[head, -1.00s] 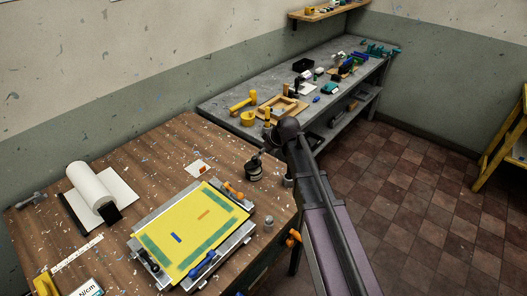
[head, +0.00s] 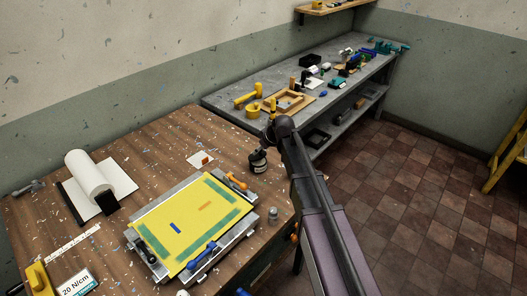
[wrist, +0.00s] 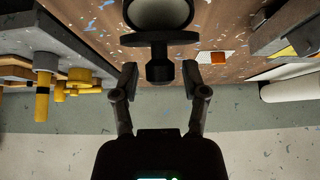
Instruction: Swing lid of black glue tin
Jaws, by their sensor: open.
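The black glue tin (head: 258,164) stands on the brown wooden table near its far right edge, with a pale label band on its side. My gripper (wrist: 160,76) is open, with one finger on each side of the knob and gaps visible on both sides. In the head view my arm's end is right beside the tin, and the fingers are hard to make out.
A yellow screen (head: 188,226) in a hinged grey frame lies left of the tin. A grey workbench (head: 233,101) with yellow tools stands behind. A small grey cylinder (head: 272,213) stands near the right edge.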

